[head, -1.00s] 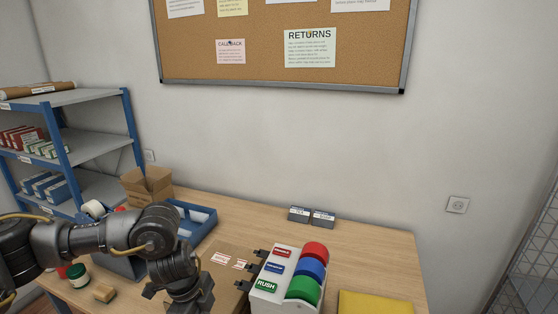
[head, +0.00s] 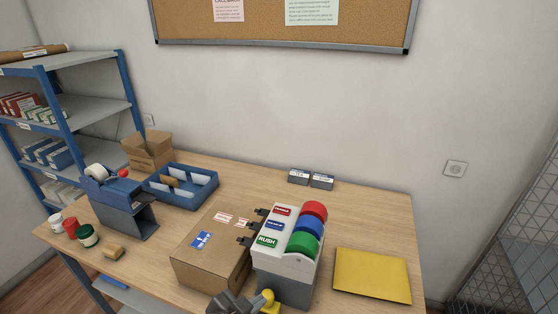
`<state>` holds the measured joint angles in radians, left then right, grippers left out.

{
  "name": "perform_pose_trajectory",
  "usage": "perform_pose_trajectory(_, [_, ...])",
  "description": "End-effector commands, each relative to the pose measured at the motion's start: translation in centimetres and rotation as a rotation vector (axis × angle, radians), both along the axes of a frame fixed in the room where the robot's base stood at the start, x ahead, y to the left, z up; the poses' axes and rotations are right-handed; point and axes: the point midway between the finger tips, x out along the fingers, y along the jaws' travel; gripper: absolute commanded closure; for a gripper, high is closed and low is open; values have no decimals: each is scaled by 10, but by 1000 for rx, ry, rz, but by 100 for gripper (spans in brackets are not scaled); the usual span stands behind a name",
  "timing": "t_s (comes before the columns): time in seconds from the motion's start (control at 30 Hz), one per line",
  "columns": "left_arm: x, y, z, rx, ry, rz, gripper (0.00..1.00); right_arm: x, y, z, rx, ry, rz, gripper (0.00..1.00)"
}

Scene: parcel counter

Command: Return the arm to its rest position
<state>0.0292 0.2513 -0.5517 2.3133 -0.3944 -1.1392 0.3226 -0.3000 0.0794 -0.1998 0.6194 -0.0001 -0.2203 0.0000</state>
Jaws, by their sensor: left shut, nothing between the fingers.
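My left gripper (head: 234,304) shows only in part at the bottom edge of the head view, in front of the cardboard parcel and the label dispenser. It is shut and empty; its fingertips are hard to make out. The rest of the left arm is out of frame. My right arm does not show. The closed parcel (head: 212,264) lies on the table with a blue label (head: 201,240) and red-and-white labels on top. The label dispenser (head: 287,262) stands at its right, with red, blue and green rolls and a RUSH tag.
A blue shelf (head: 125,98) stands left. The table's back right is clear.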

Motion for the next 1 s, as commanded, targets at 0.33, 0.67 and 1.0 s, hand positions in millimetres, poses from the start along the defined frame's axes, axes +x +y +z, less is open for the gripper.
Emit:
perform_pose_trajectory(0.33, [-106, 141, -93, 112, 471, 456, 100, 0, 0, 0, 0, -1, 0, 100])
perform_pose_trajectory(0.67, [-179, 194, -144, 182, 712, 607, 100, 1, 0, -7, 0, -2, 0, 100])
perform_pose_trajectory(1.0, [-167, 190, -284, 201, 754, 597, 100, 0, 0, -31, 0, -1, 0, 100])
